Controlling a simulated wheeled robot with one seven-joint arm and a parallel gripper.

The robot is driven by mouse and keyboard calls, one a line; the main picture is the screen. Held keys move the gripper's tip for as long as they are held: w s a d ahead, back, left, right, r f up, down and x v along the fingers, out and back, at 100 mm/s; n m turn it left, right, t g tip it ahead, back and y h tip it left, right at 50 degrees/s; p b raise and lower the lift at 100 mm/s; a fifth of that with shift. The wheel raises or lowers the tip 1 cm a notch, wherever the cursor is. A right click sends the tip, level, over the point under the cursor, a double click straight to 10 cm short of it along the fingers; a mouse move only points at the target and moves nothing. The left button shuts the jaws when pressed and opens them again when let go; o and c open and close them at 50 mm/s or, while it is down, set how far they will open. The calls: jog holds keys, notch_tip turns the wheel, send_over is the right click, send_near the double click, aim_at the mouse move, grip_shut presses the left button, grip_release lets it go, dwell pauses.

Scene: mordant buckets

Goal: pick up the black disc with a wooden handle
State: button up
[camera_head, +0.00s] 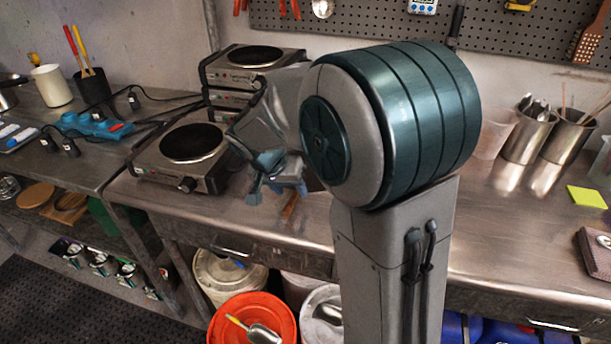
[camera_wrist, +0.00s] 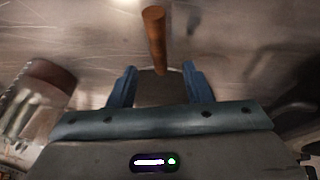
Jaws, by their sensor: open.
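The wooden handle (camera_wrist: 154,38) shows at the upper middle of the wrist view, pointing away from my gripper. A dark shape (camera_wrist: 158,90) at its near end lies between the fingers and looks like the black disc, partly cut off by my gripper's body. My gripper (camera_wrist: 160,74) is open, with one blue finger on each side of that shape; I cannot tell whether either touches it. In the head view my gripper (camera_head: 276,184) is low over the metal bench, and the brown handle (camera_head: 290,206) shows just below it. The disc is hidden there.
A hot plate (camera_head: 185,157) stands left of my gripper, with stacked hot plates (camera_head: 250,68) behind. Metal cups (camera_head: 528,138) stand at the back right, near a yellow pad (camera_head: 587,197). My arm hides the middle of the bench (camera_head: 490,255). An orange bucket (camera_head: 240,305) is below.

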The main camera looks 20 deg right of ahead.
aim_at(293, 193)
jog(key=x, duration=0.3)
jog(key=shift+f, duration=0.15)
grip_shut()
jog(key=shift+w, duration=0.1)
